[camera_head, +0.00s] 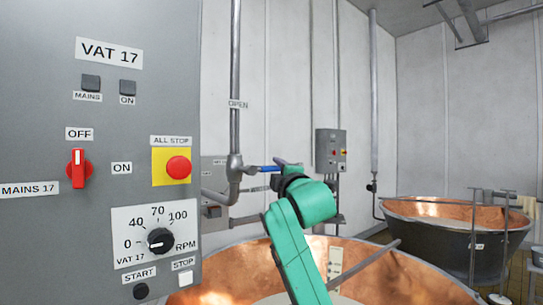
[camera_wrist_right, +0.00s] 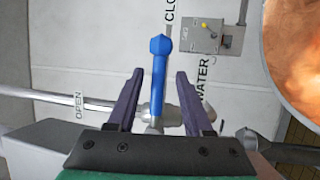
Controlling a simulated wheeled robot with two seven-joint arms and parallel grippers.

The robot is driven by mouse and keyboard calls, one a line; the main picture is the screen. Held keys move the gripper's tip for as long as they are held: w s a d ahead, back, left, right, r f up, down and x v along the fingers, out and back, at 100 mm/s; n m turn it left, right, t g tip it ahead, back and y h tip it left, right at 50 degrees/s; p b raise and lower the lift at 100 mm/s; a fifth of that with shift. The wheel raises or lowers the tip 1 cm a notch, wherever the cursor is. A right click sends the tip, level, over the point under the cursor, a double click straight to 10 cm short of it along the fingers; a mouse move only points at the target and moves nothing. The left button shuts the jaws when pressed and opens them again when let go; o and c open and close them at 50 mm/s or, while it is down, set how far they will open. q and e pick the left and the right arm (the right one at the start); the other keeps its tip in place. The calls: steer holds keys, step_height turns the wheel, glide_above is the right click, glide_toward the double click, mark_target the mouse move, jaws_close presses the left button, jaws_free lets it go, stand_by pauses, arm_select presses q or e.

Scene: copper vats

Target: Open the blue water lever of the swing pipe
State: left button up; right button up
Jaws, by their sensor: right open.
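The blue water lever (camera_head: 262,168) sticks out to the right from a grey valve on the vertical pipe (camera_head: 235,120) behind the control panel. In the right wrist view the blue lever (camera_wrist_right: 161,75) stands between the two purple fingers of my right gripper (camera_wrist_right: 159,74). The fingers are open, with a visible gap on each side of the lever. In the head view my right gripper (camera_head: 288,165) is at the lever's outer end, partly hidden by my green wrist. An OPEN label (camera_wrist_right: 79,105) lies left and a partly cut-off CLO label (camera_wrist_right: 170,12) lies at the top. My left gripper is not in view.
The grey VAT 17 panel (camera_head: 100,70) with knobs and buttons fills the left side. A copper vat (camera_head: 400,275) lies below my right arm, with a bar across it. Another vat (camera_head: 440,235) stands at right. A grey switch box (camera_head: 331,150) hangs on the wall.

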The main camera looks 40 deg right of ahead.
mark_target(272, 167)
arm_select(q)
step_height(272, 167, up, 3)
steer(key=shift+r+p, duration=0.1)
steer(key=shift+p, duration=0.85)
arm_select(e)
steer(key=x, duration=0.5)
steer(key=c, duration=0.8)
jaws_close()
steer(key=shift+f, duration=0.1)
